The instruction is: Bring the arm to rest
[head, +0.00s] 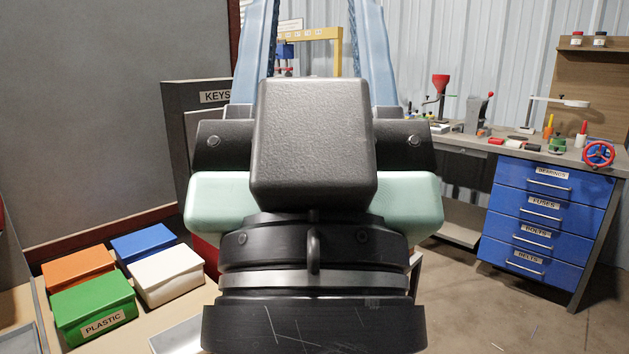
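My gripper (313,30) fills the middle of the head view, seen from behind. Its black body has pale green pads at both sides and sits on a dark round wrist. Two light blue fingers with dark ridged inner faces reach upward, wide apart. Their tips are cut off by the top edge. I see nothing held between the visible parts of the fingers; the background shows through the gap.
At lower left stand orange (77,266), blue (145,243), green "PLASTIC" (95,305) and white (166,274) boxes. A dark "KEYS" cabinet (180,100) is behind them. At right, a workbench has blue drawers (545,220). Open floor (480,310) lies at lower right.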

